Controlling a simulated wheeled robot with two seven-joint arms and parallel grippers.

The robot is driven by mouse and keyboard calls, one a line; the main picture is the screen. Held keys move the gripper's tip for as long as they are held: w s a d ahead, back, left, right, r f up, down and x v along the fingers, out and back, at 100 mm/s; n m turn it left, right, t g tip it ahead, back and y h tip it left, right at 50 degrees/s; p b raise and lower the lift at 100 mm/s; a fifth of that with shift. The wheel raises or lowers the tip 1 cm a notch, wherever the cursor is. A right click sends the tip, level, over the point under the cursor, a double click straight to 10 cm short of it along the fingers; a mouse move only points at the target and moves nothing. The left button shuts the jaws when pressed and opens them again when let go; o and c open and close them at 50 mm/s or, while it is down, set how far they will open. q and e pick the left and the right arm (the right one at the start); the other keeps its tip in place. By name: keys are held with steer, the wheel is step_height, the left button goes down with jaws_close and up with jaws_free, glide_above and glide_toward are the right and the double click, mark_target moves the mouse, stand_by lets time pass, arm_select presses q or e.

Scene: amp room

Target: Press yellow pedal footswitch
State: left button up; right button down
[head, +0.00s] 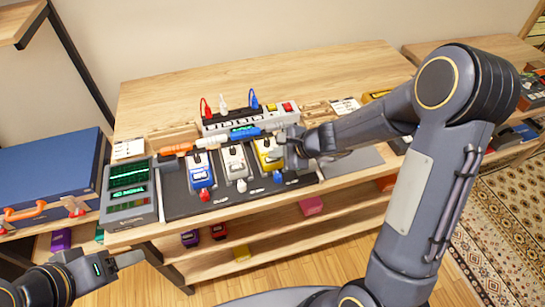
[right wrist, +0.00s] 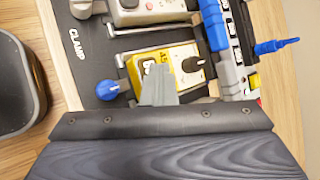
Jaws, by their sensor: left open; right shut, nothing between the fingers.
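The yellow pedal (head: 266,150) sits at the right of a row of three pedals on a dark board (head: 205,208). It also shows in the right wrist view (right wrist: 147,57), with a black knob and a footswitch partly hidden by my finger. My right gripper (head: 283,157) is shut and empty, over the yellow pedal's right side in the head view. In the right wrist view its fingertips (right wrist: 158,72) overlap the pedal; I cannot tell if they touch it. My left gripper (head: 135,260) is open and empty at the lower left, away from the pedals.
A blue pedal (head: 200,172) and a white pedal (head: 234,160) stand left of the yellow one. A power strip (head: 252,118) with plugs lies behind. A device with green displays (head: 128,192) stands left. A blue knob (right wrist: 107,89) is near the pedal.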

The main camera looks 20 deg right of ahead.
mark_target(276, 160)
steer(key=shift+r+p, duration=0.5)
steer(key=shift+r, duration=0.2)
step_height(276, 160, up, 5)
steer(key=p, duration=0.4)
steer(key=shift+r, duration=0.1)
stand_by(0.5)
